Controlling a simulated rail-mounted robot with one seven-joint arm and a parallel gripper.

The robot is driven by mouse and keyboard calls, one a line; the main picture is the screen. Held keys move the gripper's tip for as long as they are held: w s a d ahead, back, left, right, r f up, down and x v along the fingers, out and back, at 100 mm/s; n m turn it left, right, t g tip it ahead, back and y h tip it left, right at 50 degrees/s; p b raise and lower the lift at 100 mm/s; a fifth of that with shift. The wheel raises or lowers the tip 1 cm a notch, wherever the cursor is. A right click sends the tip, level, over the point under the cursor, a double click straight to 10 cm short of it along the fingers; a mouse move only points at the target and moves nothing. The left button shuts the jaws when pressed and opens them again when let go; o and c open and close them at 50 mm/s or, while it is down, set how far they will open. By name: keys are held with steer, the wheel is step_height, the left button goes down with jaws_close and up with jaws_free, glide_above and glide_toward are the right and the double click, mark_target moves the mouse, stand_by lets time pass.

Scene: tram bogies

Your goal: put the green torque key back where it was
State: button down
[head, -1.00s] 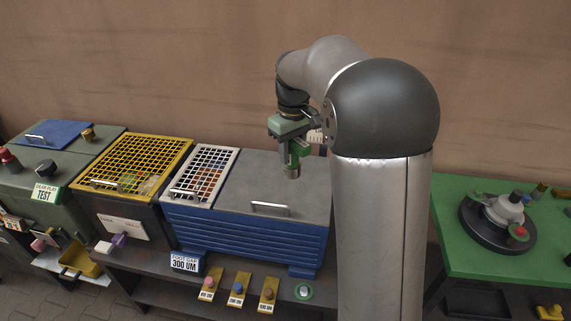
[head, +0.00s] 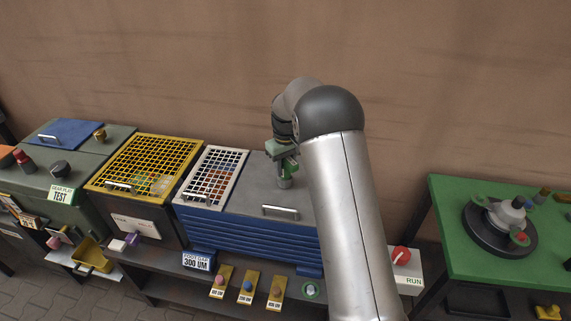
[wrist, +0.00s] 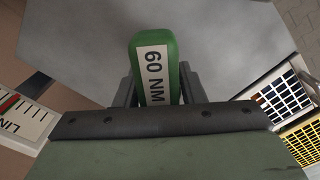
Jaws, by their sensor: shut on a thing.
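The green torque key, labelled "60 NM", shows in the wrist view (wrist: 156,70) between the two jaws of my gripper (wrist: 158,85), which is shut on it. In the head view my gripper (head: 285,165) points down over the grey lid (head: 250,195) of the blue cabinet, behind my arm. The key's lower end (head: 285,182) shows just above or at the lid; I cannot tell whether it touches.
A white-framed grid (head: 212,175) and a yellow-framed grid (head: 145,170) lie to the left. A lid handle (head: 281,212) stands in front of the key. A red RUN knob (head: 401,255) and a green table (head: 455,250) are at right.

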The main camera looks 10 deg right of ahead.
steer(key=shift+f, duration=0.2)
steer(key=c, duration=0.9)
jaws_free()
steer(key=shift+r, duration=0.1)
step_height(320, 180, up, 12)
steer(key=shift+r+b, duration=0.1)
steer(key=shift+b, duration=1)
steer(key=s+r+m, duration=0.1)
steer(key=s+r, duration=0.1)
steer(key=s, duration=0.7)
steer(key=s+r+m, duration=0.1)
steer(key=s+r, duration=0.1)
steer(key=s, duration=0.7)
steer(key=s+f, duration=0.2)
steer(key=s, duration=0.5)
steer(key=s+f+m, duration=0.1)
steer(key=s+f, duration=0.1)
steer(key=s, duration=0.5)
steer(key=s+f+m+t, duration=0.1)
steer(key=s+f, duration=0.2)
steer(key=s, duration=0.4)
